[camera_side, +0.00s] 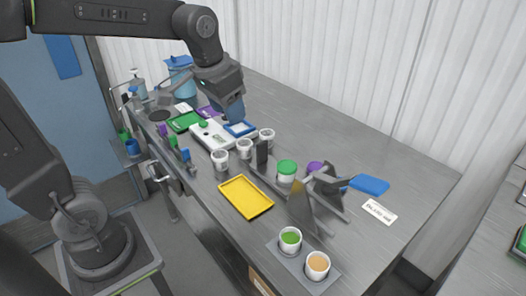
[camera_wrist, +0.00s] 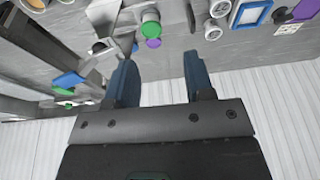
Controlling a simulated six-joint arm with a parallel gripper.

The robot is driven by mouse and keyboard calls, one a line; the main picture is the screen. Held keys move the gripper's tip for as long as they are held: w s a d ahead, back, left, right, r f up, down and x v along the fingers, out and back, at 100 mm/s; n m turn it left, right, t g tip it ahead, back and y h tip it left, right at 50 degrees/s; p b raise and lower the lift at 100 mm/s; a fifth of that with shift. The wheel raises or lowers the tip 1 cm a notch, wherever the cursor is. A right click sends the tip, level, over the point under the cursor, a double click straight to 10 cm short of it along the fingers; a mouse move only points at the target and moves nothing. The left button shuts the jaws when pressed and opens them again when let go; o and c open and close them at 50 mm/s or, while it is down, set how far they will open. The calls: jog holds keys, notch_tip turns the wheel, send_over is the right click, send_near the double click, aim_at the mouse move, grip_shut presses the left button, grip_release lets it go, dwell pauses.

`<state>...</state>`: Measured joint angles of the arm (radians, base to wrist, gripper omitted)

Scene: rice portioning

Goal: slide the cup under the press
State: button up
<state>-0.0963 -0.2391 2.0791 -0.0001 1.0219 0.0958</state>
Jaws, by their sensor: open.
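Several white cups stand in a loose row on the grey bench: a near cup (camera_side: 220,161), a middle cup (camera_side: 244,149) and a far cup (camera_side: 267,135). White cups also show in the wrist view (camera_wrist: 213,31), beyond my right finger. A grey metal frame with upright plates (camera_side: 300,212), which looks like the press, stands right of them. A green-topped container (camera_side: 287,170) and a purple round piece (camera_side: 315,168) are at it. My gripper (camera_side: 236,112) is above the far part of the bench, left of the frame. In the wrist view its fingers (camera_wrist: 162,78) are apart, with nothing between them.
A yellow tray (camera_side: 245,198) lies in front of the cups. Cups with green (camera_side: 290,241) and orange (camera_side: 317,266) contents stand on a plate at the front edge. A blue pad (camera_side: 369,185) and a label (camera_side: 379,211) lie at the right. A white device (camera_side: 211,136) stands left of the cups.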

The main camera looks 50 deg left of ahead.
jog(key=w+a+f, duration=0.1)
jog(key=w, duration=0.2)
jog(key=w+a+f+g, duration=0.1)
jog(key=w, duration=0.2)
jog(key=w+a+f+g, duration=0.1)
jog(key=w+a, duration=0.1)
jog(key=w, duration=0.1)
jog(key=shift+w+f, duration=0.2)
jog(key=shift+f, duration=0.1)
jog(key=shift+c, duration=0.7)
jog(key=g, duration=0.1)
send_over(262, 142)
notch_tip(262, 142, down, 6)
notch_tip(262, 142, down, 12)
jog(key=shift+f, duration=0.25)
jog(key=shift+c, duration=0.4)
grip_shut()
